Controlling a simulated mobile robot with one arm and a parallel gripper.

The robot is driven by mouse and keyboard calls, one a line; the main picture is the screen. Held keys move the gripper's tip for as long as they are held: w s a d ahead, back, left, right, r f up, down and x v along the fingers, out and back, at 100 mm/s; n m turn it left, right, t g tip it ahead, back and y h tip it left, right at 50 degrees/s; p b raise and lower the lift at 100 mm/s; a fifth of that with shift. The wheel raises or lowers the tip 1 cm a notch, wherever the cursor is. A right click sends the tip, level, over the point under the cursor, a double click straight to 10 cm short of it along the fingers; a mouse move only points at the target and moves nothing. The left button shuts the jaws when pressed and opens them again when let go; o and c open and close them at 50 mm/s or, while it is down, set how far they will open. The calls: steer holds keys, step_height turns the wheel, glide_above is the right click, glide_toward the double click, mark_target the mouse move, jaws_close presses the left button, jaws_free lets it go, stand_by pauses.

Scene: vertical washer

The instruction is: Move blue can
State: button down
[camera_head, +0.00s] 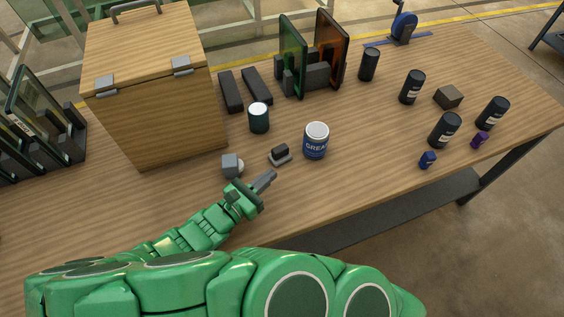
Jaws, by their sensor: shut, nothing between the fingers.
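The blue can (316,144) has a white lid and white lettering. It stands upright on the wooden table, near the middle of its front part. My gripper (266,180) is to the left of the can and nearer the front edge, apart from it. Its fingers are shut and hold nothing. They point toward the right and slightly away from my body. No part of the can is hidden by my arm.
A wooden box (155,85) is at the left. Several black cans, including one bottle-like can (444,130), stand at the right. Bare tabletop lies right of the blue can.

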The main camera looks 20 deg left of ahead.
mark_target(309, 142)
steer(key=shift+x, duration=6.7)
steer(key=shift+w+d, duration=0.1)
steer(key=shift+d, duration=0.05)
steer(key=shift+x, duration=1.35)
steer(key=shift+v, duration=7.05)
